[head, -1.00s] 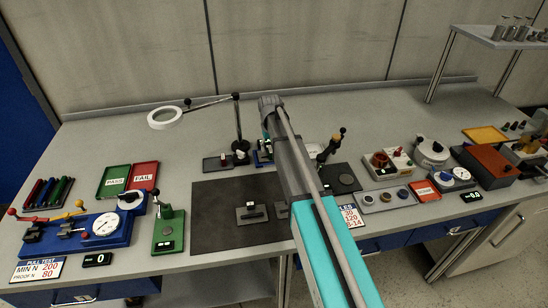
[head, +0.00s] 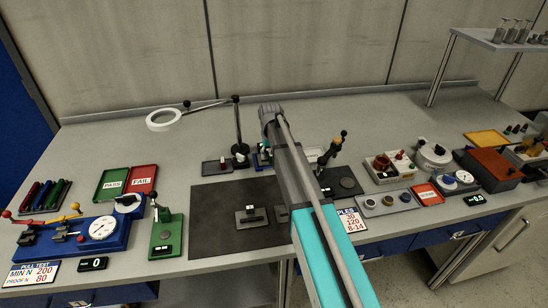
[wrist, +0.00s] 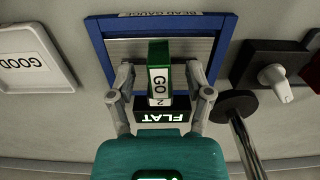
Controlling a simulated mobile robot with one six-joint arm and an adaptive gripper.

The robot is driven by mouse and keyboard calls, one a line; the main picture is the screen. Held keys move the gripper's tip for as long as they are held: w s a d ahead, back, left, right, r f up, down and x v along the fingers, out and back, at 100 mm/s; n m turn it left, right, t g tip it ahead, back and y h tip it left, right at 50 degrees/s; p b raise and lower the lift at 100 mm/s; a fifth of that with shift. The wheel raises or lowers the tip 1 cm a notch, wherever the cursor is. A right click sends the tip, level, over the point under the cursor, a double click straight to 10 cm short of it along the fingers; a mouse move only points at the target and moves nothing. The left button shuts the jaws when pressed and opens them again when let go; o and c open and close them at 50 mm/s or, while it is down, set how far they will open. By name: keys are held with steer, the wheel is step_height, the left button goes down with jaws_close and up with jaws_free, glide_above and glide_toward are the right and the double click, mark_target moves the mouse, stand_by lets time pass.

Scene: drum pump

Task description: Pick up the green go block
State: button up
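The green go block (wrist: 159,52) stands in the blue-framed bead gauge tray (wrist: 97,50) in the wrist view, with a white "GO 2" label on it. My gripper (wrist: 161,80) is open, one finger on each side of the block, with a visible gap on both sides. A black "FLAT" sign (wrist: 160,116) shows between the fingers, close to my gripper's body. In the head view my arm hides the gripper and most of the tray; only a bit of its blue edge (head: 258,163) shows.
The magnifier stand's round base (wrist: 237,106) and pole are close beside one finger. A white "GOOD" tray (wrist: 32,60) lies on the other side.

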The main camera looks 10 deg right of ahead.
jaws_close()
steer(key=shift+r, duration=0.25)
step_height(320, 180, up, 2)
steer(key=p, duration=0.2)
steer(key=shift+r+p, duration=0.1)
steer(key=shift+p, duration=0.25)
steer(key=s+r+p, duration=1)
steer(key=s, duration=0.4)
steer(key=shift+a+r, duration=0.2)
steer(key=shift+a, duration=0.1)
steer(key=shift+r, duration=0.1)
